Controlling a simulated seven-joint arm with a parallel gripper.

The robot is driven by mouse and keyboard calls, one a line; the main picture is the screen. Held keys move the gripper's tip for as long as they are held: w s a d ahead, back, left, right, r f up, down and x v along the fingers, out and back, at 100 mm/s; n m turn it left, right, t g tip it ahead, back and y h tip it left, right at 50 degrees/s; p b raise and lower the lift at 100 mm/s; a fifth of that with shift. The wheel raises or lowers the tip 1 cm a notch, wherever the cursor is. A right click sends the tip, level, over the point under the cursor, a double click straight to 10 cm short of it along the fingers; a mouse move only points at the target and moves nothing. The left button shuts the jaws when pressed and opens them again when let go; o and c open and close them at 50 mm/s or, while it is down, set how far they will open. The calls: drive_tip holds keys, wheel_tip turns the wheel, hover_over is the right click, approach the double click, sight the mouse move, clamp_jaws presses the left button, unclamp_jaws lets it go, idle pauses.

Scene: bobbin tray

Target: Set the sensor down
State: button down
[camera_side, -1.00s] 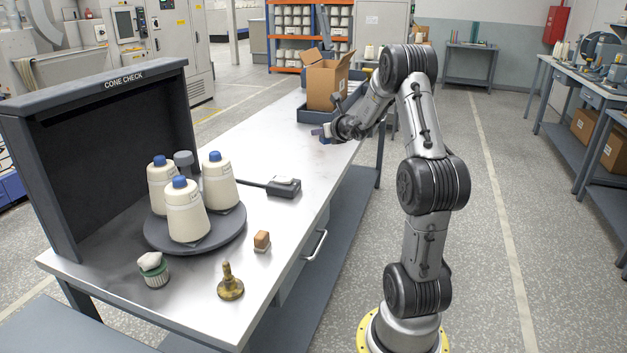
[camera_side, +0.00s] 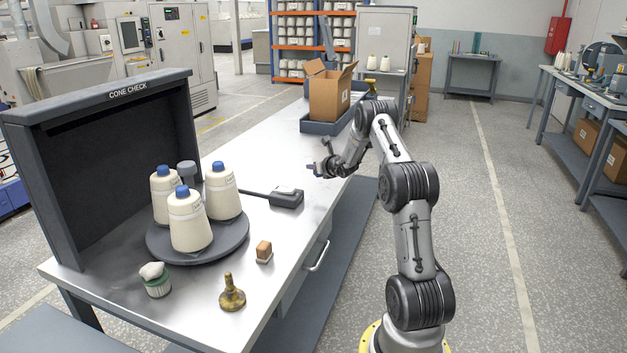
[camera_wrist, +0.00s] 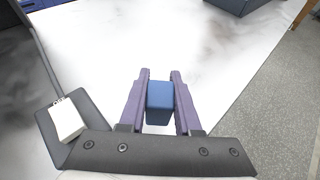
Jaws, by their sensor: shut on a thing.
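My gripper (camera_side: 316,169) is over the far half of the steel table. In the wrist view, its two purple fingers (camera_wrist: 160,76) are shut on a small blue block (camera_wrist: 160,103), taken here as the sensor. The fingers press its left and right sides. In the side view the block is tiny at the fingertips, and its gap above the table is hard to judge. A dark pad with a white block on it (camera_side: 286,198) lies to the left of the gripper; the white block shows in the wrist view (camera_wrist: 66,119).
A dark round tray (camera_side: 160,248) holds several cones under the cone check hood. A cardboard box (camera_side: 324,97) sits in a blue tray behind.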

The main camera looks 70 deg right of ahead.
sight(313, 186)
drive_tip(key=f, duration=0.1)
drive_tip(key=w+d+f, duration=0.1)
drive_tip(key=d+f, duration=0.1)
drive_tip(key=shift+w+d, duration=0.15)
drive_tip(key=shift+w, duration=0.15)
drive_tip(key=shift+d+f, duration=0.15)
drive_tip(key=shift+f, duration=1.6)
drive_tip(key=shift+f, duration=0.15)
drive_tip(key=c, duration=0.6)
unclamp_jaws()
